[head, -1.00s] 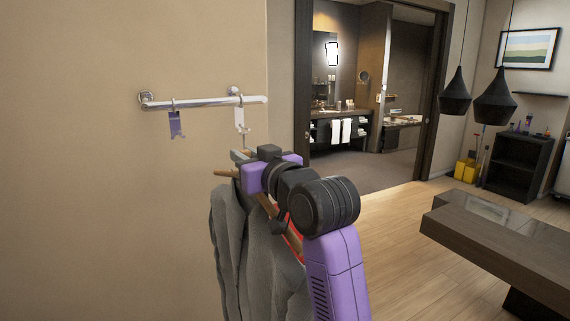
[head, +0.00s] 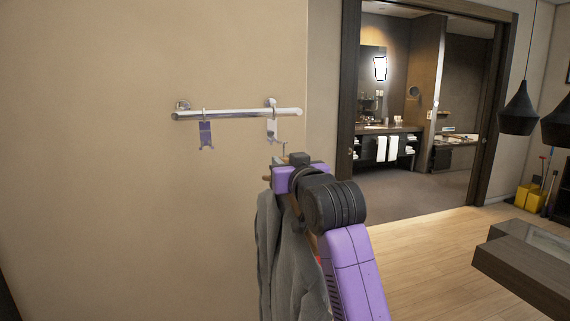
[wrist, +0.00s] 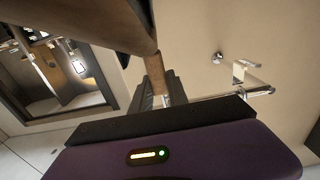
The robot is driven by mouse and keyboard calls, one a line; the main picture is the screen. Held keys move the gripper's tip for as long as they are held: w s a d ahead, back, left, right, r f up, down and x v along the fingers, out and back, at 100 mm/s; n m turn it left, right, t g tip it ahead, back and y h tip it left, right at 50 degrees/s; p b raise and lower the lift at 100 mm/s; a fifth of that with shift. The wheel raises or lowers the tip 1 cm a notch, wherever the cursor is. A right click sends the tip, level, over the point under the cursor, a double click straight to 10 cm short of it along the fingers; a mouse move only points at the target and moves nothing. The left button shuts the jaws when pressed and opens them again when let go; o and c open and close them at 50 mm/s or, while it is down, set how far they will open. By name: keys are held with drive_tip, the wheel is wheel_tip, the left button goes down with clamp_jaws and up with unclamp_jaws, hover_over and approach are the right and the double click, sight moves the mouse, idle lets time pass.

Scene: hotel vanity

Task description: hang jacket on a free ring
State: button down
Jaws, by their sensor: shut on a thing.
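A grey jacket (head: 285,260) hangs in folds below my gripper (head: 290,172) in the head view. My gripper is shut on the jacket's wooden hanger, whose brown wood (wrist: 90,20) crosses the wrist view close to the camera. A chrome rail (head: 238,113) on the wall carries a purple ring piece (head: 205,135) at left and a white ring piece (head: 272,128) at right. Both look empty. My gripper is just below and right of the white one. The hanger's metal hook (head: 284,148) shows above the gripper, apart from the rail. The wrist view also shows the rail (wrist: 262,92).
The wall left of and below the rail is bare. A wall corner and a doorway (head: 350,110) to a bathroom lie to the right. A dark wooden table (head: 500,265) stands at lower right, with black pendant lamps (head: 518,115) above. Open floor lies between.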

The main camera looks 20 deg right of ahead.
drive_tip(key=shift+s+r+p, duration=0.1)
drive_tip(key=shift+s+p, duration=0.3)
drive_tip(key=shift+s, duration=5.3)
